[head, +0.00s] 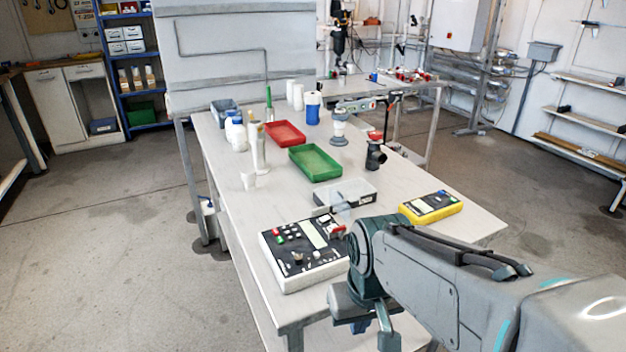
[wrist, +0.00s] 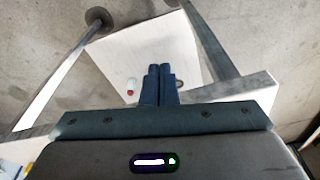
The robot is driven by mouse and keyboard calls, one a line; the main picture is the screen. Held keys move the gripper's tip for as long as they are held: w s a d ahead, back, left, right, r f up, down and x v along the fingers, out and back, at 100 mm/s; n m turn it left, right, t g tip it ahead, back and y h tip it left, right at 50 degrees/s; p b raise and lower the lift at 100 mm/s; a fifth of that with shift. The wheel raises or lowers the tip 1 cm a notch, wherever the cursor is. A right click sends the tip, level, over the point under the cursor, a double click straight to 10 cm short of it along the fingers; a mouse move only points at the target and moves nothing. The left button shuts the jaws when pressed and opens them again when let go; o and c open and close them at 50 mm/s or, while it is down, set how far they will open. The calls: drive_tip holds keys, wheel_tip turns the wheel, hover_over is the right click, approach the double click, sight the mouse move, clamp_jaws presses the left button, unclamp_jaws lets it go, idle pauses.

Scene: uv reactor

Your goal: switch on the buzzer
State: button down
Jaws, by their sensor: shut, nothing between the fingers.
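A white control box (head: 303,252) with a black face stands at the near end of the table. Its face carries red and green buttons, white knobs, a pale label and a red part at its far right corner. I cannot tell which of these is the buzzer or its switch. My gripper's fingers (wrist: 158,70) are together and empty in the wrist view, pointing over a pale surface. In the head view my arm is at the near right of the box, partly covering its right side. The control box is not recognisable in the wrist view.
A yellow device (head: 432,207) lies right of the box. A grey-rimmed clear tray (head: 345,193), a green tray (head: 314,163) and a red tray (head: 285,133) stand farther back on the table (head: 225,180).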

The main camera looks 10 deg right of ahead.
drive_tip(key=w+r+p, duration=0.5)
drive_tip(key=r+p, duration=0.2)
drive_tip(key=r, duration=0.6)
drive_tip(key=w+r+n+t, duration=0.1)
drive_tip(key=w+r+n, duration=0.1)
drive_tip(key=w+r, duration=0.6)
drive_tip(key=w, duration=0.3)
drive_tip(key=shift+d+n+t+b, duration=0.3)
drive_tip(key=shift+d+n+b, duration=0.1)
drive_tip(key=shift+w+r, duration=0.1)
drive_tip(key=b, duration=0.1)
approach(338, 212)
drive_tip(key=f, duration=0.4)
drive_tip(key=a+f, duration=0.1)
drive_tip(key=f, duration=0.2)
drive_tip(key=shift+s, duration=0.3)
drive_tip(key=shift+d+f, duration=0.15)
drive_tip(key=shift+f, duration=0.35)
drive_tip(key=shift+b, duration=0.3)
